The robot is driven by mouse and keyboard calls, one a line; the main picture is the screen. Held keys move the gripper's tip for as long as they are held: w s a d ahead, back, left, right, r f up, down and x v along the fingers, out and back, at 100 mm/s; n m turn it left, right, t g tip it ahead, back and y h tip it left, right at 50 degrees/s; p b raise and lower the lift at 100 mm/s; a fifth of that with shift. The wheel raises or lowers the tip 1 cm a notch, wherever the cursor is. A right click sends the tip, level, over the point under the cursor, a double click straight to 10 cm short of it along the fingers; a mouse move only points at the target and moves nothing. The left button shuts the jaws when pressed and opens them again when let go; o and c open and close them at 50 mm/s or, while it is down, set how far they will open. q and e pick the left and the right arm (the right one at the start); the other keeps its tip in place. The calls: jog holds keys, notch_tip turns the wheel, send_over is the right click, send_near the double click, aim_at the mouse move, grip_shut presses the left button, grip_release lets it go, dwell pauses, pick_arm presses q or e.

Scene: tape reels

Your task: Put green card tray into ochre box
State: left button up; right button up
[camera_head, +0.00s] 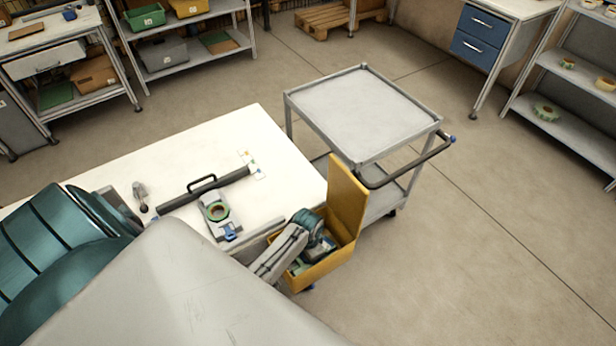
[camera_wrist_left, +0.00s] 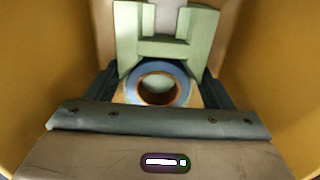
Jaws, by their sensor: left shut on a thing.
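The ochre box (camera_head: 349,207) stands at the right end of the white table with its lid raised. My left gripper (camera_head: 322,250) reaches down inside the box. In the left wrist view its two dark fingers (camera_wrist_left: 160,92) are shut on the pale green card tray (camera_wrist_left: 165,47), with ochre walls close on both sides. A blue ring (camera_wrist_left: 136,75) with an orange-brown inside lies at the tray's near part, between the fingers. In the head view the gripper and box walls mostly hide the tray. I cannot tell whether the tray touches the box floor. My right gripper is not in view.
The white table (camera_head: 240,140) holds a grey dispenser (camera_head: 222,228) with a green ring, a dark bar (camera_head: 203,190) with a handle and a small metal item (camera_head: 140,192). A grey trolley (camera_head: 362,110) stands just behind the box. The floor to the right is clear.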

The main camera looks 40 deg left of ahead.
pick_arm(q)
jog(key=o, duration=1.1)
jog(key=shift+f, duration=0.1)
notch_tip(320, 180, up, 12)
jog(key=shift+r+b, duration=0.2)
jog(key=shift+b, duration=0.25)
